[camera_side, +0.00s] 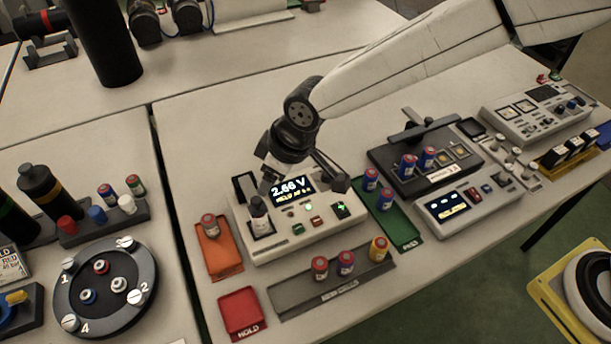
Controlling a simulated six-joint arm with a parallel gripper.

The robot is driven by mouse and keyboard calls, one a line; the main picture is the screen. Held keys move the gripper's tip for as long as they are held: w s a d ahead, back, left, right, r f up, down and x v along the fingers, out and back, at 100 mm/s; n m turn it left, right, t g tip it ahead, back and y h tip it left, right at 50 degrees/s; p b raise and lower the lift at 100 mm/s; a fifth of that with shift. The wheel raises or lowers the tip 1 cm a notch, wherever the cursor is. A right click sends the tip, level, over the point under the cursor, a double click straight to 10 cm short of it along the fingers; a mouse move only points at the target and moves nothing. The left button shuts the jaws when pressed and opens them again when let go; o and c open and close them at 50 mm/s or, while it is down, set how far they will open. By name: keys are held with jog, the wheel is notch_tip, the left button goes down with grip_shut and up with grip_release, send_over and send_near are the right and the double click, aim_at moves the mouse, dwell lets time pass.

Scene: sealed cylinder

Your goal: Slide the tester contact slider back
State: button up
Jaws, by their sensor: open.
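The white tester (297,239) stands mid-table with a lit display (291,187) reading about 2.66 V. The smaller line under it reads roughly "HELD". A green light and a green arrow show on its panel. At its left end is a dark contact slider bay (243,188), with a grey-and-black cylinder (259,215) standing in front of it. Whether the slider touches the cylinder is too small to tell. My gripper (303,181) is open above the tester, its fingers spread on either side of the display. I see nothing between them.
An orange tray (220,262) holds one cell, left of the tester. A grey tray (300,297) with three cells lies in front, beside a red HOLD tray (242,313). A green tray (404,232) with cells and a black fixture (385,157) stand to the right.

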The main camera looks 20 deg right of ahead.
aim_at(257, 199)
jog(key=shift+a, duration=0.25)
jog(key=shift+f, duration=0.1)
jog(key=shift+x, duration=3.8)
grip_shut()
jog(key=shift+d, duration=0.1)
